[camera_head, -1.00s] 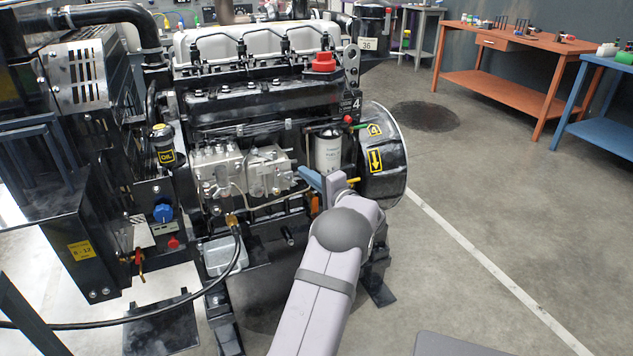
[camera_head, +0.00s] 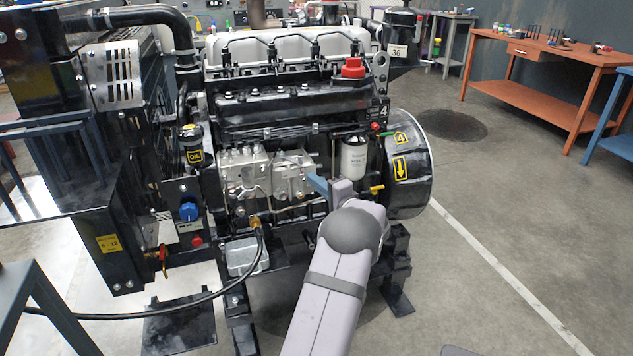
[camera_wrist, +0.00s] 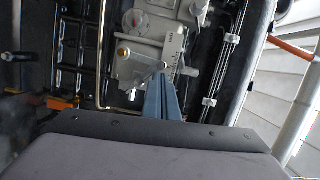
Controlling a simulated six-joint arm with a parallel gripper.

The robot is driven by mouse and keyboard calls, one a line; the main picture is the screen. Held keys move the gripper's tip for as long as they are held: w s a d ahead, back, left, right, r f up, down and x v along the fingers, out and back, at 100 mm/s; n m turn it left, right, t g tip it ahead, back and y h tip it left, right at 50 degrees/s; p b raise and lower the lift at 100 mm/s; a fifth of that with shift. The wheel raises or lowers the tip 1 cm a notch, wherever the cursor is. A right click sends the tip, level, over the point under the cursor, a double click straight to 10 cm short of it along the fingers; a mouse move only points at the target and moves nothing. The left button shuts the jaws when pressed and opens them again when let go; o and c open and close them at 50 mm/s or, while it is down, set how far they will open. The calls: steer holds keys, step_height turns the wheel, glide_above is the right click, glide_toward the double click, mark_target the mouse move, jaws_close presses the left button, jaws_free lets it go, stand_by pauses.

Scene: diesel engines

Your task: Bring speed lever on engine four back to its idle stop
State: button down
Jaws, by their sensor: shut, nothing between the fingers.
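Engine four (camera_head: 290,103), marked with a yellow 4 tag on its flywheel housing, stands in the middle of the head view. Its silver injection pump (camera_head: 292,172) is on the near side. In the wrist view the pump (camera_wrist: 138,53) shows a round cover, a brass-coloured screw and a marked scale plate (camera_wrist: 173,48). A small silver lever-like part (camera_wrist: 150,70) lies by the fingertips; I cannot tell for sure that it is the speed lever, or whether they touch. My gripper (camera_head: 314,181), with blue fingers (camera_wrist: 161,84), is shut and empty at the pump's right end.
A white filter (camera_head: 353,158) and a yellow-handled valve (camera_head: 377,189) sit right of my gripper. A black hose (camera_head: 210,303) loops from the pump's front. The radiator end (camera_head: 113,150) blocks the left. Open floor lies to the right.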

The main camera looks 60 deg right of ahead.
mark_target(302, 180)
steer(key=shift+w+a+n+b, duration=0.3)
steer(key=shift+n+b, duration=0.3)
steer(key=shift+b, duration=0.75)
steer(key=a+n+b, duration=0.1)
steer(key=b, duration=0.3)
steer(key=w+n+g+b, duration=0.1)
steer(key=n+b, duration=0.1)
steer(key=b, duration=0.3)
steer(key=shift+w+a+r, duration=0.1)
steer(key=shift+w+a, duration=0.2)
steer(key=shift+a, duration=0.05)
steer(key=b, duration=0.1)
steer(key=n+b, duration=0.1)
steer(key=shift+w+a+r+b, duration=0.15)
steer(key=shift+w+a+b, duration=0.15)
steer(key=shift+w+a, duration=0.05)
steer(key=shift+w+a+n, duration=0.1)
steer(key=shift+n, duration=0.2)
steer(key=shift+s+d+r+p, duration=0.3)
steer(key=shift+s+d+r, duration=0.05)
steer(key=shift+s+d, duration=0.1)
steer(key=shift+s+d+r+g+p, duration=0.3)
steer(key=shift+s+d+r+p, duration=0.4)
steer(key=shift+s+d+r, duration=0.4)
steer(key=f+v, duration=0.1)
steer(key=v, duration=0.9)
steer(key=shift+r, duration=0.15)
steer(key=shift+s+d, duration=0.1)
steer(key=shift+s, duration=0.05)
